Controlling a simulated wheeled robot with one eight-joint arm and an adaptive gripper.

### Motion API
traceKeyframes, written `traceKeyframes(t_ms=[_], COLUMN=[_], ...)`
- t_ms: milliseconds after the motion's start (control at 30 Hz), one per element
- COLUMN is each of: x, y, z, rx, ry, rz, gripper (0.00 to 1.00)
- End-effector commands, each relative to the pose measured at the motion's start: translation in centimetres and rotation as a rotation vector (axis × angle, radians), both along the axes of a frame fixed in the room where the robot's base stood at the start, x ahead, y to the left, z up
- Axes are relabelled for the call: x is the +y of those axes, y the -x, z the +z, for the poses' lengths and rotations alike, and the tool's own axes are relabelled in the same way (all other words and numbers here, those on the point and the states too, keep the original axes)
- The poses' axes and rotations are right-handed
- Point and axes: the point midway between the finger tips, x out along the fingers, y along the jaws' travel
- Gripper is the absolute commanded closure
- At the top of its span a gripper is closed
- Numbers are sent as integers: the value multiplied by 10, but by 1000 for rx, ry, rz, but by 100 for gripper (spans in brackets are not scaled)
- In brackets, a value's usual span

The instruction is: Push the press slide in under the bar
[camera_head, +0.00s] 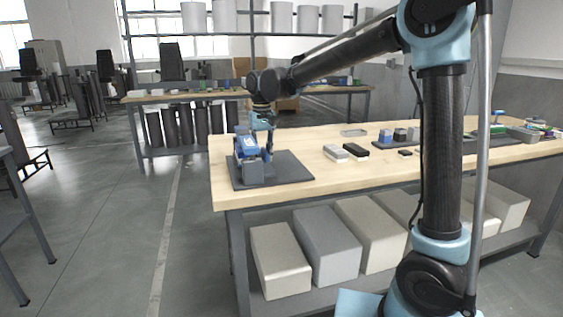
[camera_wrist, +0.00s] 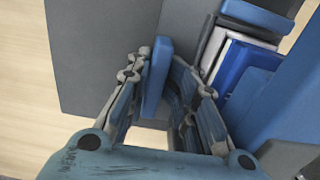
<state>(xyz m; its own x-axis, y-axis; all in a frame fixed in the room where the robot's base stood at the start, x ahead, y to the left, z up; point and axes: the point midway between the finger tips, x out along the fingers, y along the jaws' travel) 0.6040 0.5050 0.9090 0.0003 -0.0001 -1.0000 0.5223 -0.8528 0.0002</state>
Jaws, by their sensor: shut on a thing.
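The press (camera_head: 252,172) is a grey and blue fixture on a dark grey base plate (camera_head: 292,168) at the left end of the workbench. My gripper (camera_head: 262,127) is down at the press, coming from above. In the wrist view my gripper (camera_wrist: 158,68) has its two fingers shut on a narrow blue upright tab (camera_wrist: 155,80), seen from above. The tab looks like the handle of the press slide, but its lower part is hidden. Right of it are a white and blue block (camera_wrist: 232,68) and a broad blue part (camera_wrist: 285,95), perhaps the bar.
The wooden workbench (camera_head: 320,180) carries a white block (camera_head: 335,153) and a black block (camera_head: 356,151) right of the base plate. Small parts on a dark tray (camera_head: 393,144) lie farther right. Light bins (camera_head: 278,262) stand on the shelf below.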

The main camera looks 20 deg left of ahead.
Motion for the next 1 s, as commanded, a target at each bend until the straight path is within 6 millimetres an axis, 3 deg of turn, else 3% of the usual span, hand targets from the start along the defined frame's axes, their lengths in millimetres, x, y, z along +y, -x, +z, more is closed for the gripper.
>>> traceKeyframes(t_ms=[167, 200, 600, 1000], x=[2, 2, 1, 1], y=[0, 0, 1, 1], z=[-1, -1, 1, 30], rx=[0, 0, 1, 1], ry=[-4, -4, -2, -2], rz=[1, 1, 1, 1], gripper=[94, 72, 72, 72])
